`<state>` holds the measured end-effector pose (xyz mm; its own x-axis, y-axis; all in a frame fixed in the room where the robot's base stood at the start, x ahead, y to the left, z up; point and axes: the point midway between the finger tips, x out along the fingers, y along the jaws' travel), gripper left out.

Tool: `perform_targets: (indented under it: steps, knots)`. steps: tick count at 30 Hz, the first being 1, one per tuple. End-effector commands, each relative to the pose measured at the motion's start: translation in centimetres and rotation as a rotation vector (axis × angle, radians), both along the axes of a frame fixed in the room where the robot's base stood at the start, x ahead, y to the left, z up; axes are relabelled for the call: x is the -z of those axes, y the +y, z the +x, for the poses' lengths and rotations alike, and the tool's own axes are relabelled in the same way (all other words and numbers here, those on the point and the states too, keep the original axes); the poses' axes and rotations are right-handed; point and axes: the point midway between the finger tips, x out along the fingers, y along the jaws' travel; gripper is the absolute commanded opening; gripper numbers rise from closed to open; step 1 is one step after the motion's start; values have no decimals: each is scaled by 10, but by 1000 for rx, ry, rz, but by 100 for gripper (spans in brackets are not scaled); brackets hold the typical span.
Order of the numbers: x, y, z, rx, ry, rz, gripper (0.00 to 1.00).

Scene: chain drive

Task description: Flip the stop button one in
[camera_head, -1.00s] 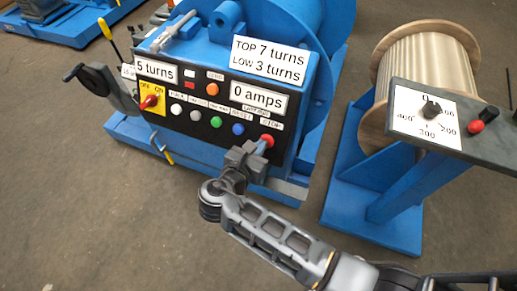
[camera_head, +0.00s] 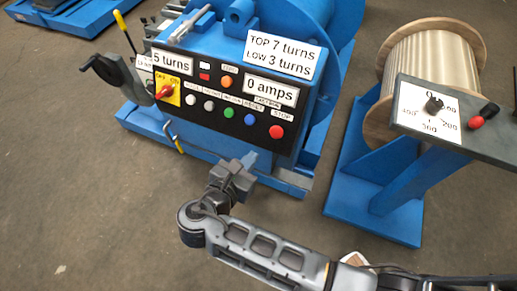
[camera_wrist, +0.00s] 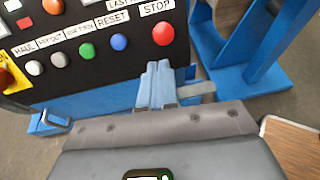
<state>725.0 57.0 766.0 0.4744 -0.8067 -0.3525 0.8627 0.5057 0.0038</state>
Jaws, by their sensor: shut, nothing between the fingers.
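The red round STOP button (camera_head: 277,132) sits at the lower right end of the black control panel on the blue machine, below its STOP label. It also shows in the wrist view (camera_wrist: 164,33), standing out from the panel. I cannot tell whether it is pressed in. My gripper (camera_head: 250,158) is shut and empty, below and left of the button in the head view. In the wrist view its blue-grey fingers (camera_wrist: 157,75) are together below the button, with a visible gap, not touching it.
Blue (camera_head: 250,118), green (camera_head: 228,111) and white buttons line the panel left of STOP. A red rotary switch (camera_head: 165,91) sits on a yellow plate. The displays read 5 turns and 0 amps. A spool stand (camera_head: 380,205) is at the right. Bare floor lies left and in front.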

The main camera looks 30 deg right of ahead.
Motion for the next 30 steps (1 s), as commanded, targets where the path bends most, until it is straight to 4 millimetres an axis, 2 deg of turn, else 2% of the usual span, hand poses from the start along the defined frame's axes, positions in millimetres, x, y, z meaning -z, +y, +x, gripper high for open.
perform_targets:
  steps: [4,10,26,30]
  knots:
    - [-6,14,-7,-2,-1,0,0]
    - [-8,19,-10,0,0,0,0]
    - [-7,18,-11,0,-1,3,0]
    - [9,4,-21,-13,-18,66,0]
